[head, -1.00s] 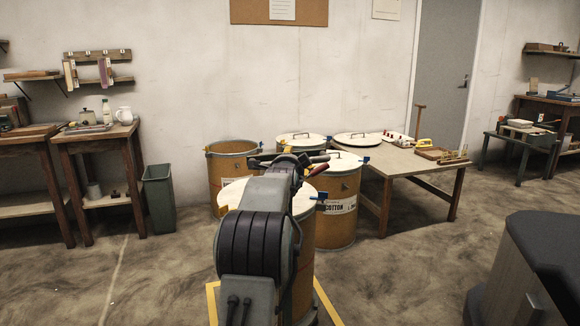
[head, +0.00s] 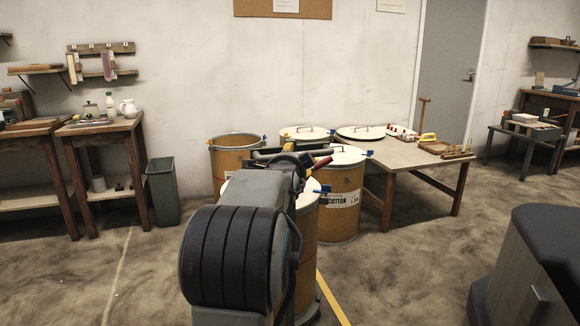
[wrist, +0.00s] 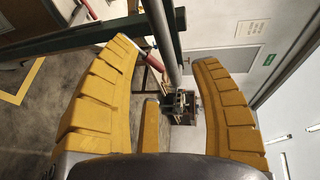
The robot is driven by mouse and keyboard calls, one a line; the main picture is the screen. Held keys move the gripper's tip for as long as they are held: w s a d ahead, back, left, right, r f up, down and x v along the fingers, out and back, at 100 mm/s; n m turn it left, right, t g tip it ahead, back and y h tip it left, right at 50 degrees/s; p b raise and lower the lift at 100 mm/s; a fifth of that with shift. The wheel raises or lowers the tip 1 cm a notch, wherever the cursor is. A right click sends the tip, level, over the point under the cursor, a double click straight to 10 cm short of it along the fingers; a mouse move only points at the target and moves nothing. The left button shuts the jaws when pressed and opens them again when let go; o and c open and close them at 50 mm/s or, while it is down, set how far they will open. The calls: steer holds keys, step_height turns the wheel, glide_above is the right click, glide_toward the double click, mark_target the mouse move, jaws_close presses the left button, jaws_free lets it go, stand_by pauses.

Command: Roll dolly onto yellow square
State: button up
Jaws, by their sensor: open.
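A tan drum (head: 304,258) stands close in front of me, largely hidden behind my arm. A dark low base, apparently the dolly (head: 311,306), shows at its foot. A strip of the yellow square (head: 333,299) shows on the floor right of that base; the rest is hidden. A yellow floor line also shows in the wrist view (wrist: 22,84). My gripper (wrist: 163,50) is open, with two yellow ribbed fingers spread. A grey bar (wrist: 160,40) and a red grip (wrist: 145,50) show between and beyond the fingers. I cannot tell whether they touch.
Several other lidded drums stand behind, including one marked COTTON (head: 340,205). A wooden table (head: 400,158) stands right of them. A green bin (head: 162,190) is at left. A dark cabinet (head: 530,265) is at front right. Floor between it and the drum is clear.

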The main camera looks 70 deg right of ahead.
steer(key=shift+v, duration=1.15)
